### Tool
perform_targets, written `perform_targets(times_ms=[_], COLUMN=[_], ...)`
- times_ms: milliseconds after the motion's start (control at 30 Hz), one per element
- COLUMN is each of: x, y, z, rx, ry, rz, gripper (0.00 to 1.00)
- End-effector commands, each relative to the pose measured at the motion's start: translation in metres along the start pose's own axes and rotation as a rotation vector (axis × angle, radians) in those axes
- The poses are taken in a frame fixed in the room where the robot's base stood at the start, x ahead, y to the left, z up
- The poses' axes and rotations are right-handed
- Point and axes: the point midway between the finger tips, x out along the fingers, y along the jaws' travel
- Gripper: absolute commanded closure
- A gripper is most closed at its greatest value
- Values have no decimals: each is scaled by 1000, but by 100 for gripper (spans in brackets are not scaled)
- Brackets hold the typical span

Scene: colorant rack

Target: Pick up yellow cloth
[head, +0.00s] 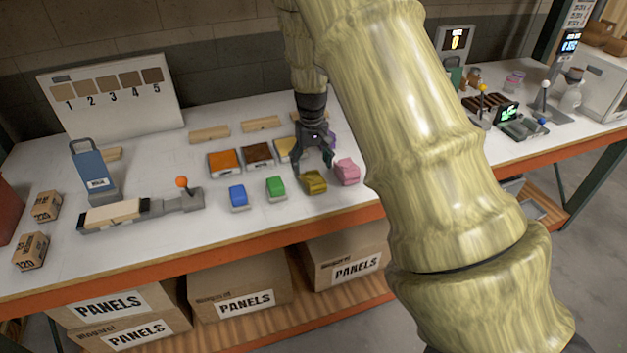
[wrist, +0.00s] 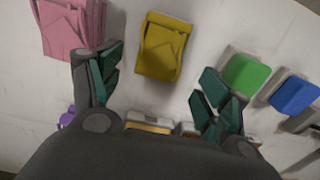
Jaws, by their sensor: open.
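The yellow cloth (head: 313,182) lies folded on the white table, near its front edge, between a green block and a pink cloth. In the wrist view the yellow cloth (wrist: 161,47) lies ahead of and between the spread fingers, apart from them. My gripper (head: 318,158) is open and empty, above the table just behind the yellow cloth. Its teal-tipped fingers (wrist: 160,84) show at both sides in the wrist view. My arm hides part of the table to the right.
The pink cloth (head: 347,171) is close on the right; the green block (head: 276,188) and blue block (head: 238,197) are on the left. Orange (head: 224,160) and brown (head: 258,155) trays stand behind. A lever fixture (head: 183,196) stands farther left. Bare table lies in front of the cloth.

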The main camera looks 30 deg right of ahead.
Motion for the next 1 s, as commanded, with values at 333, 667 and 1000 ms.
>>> perform_targets(times_ms=[333,667,1000], x=[26,52,53], y=[3,3,3], z=[12,12,12], rx=[1,2,1], ry=[-4,1,1], rz=[0,0,0], gripper=[23,23,40])
